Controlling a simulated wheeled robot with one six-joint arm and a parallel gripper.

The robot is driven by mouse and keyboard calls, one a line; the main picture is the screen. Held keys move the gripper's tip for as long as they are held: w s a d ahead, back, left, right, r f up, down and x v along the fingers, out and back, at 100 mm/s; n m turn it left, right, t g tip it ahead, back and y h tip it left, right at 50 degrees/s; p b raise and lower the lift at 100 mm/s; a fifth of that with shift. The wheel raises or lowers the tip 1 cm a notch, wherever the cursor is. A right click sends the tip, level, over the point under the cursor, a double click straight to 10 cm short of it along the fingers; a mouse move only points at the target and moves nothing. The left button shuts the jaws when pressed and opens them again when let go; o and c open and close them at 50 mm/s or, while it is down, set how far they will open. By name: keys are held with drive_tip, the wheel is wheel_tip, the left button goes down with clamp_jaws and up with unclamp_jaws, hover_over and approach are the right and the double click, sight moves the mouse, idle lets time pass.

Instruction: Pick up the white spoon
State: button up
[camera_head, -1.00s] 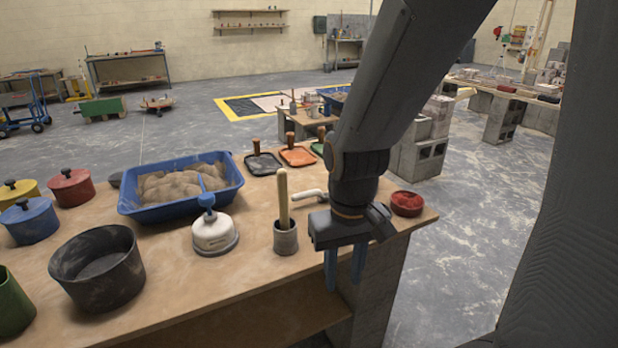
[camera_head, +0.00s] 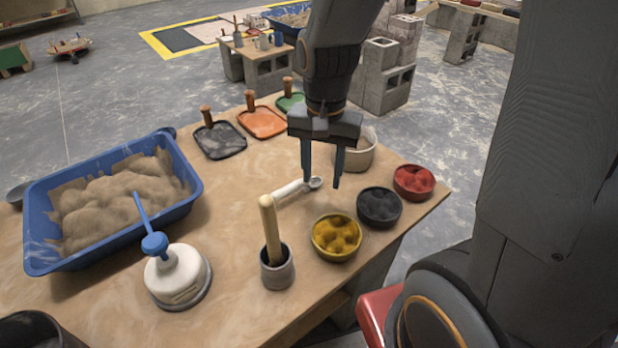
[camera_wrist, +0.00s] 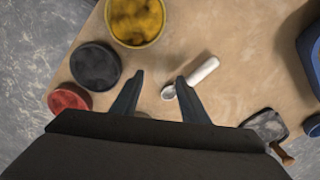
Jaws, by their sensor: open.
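The white spoon (camera_head: 297,188) lies on the wooden table, between the mortar cup and my gripper; its bowl end is toward my gripper. In the wrist view the spoon (camera_wrist: 202,72) lies beside the right fingertip, its bowl partly close to that finger and its handle pointing up and right. My gripper (camera_head: 321,183) is open and empty, pointing down over the table. In the wrist view its two fingers (camera_wrist: 159,78) are spread, with bare table between them. I cannot tell the exact height of the fingertips above the table.
Bowls of yellow (camera_head: 337,236), black (camera_head: 379,207) and red (camera_head: 414,181) material stand at the table's right edge. A grey cup with a wooden pestle (camera_head: 277,268) stands in front. A beige pot (camera_head: 358,152) is behind my gripper. A blue sand tub (camera_head: 190,167) stands left.

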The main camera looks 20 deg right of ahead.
sight(297, 182)
drive_tip(key=w+a+m, duration=0.1)
drive_tip(key=m, duration=0.1)
drive_tip(key=w+a+m+p, duration=0.1)
drive_tip(key=w+a+m, duration=0.1)
drive_tip(key=w+a+r+m+p, duration=0.1)
drive_tip(key=m, duration=0.1)
drive_tip(key=shift+w+a+m, duration=0.2)
drive_tip(key=shift+w+m, duration=0.05)
drive_tip(key=shift+m, duration=0.15)
drive_tip(key=shift+w+a+f, duration=0.1)
drive_tip(key=shift+f, duration=0.45)
drive_tip(key=shift+f+p, duration=1)
drive_tip(key=shift+f, duration=2.4)
drive_tip(key=shift+c, duration=0.2)
clamp_jaws()
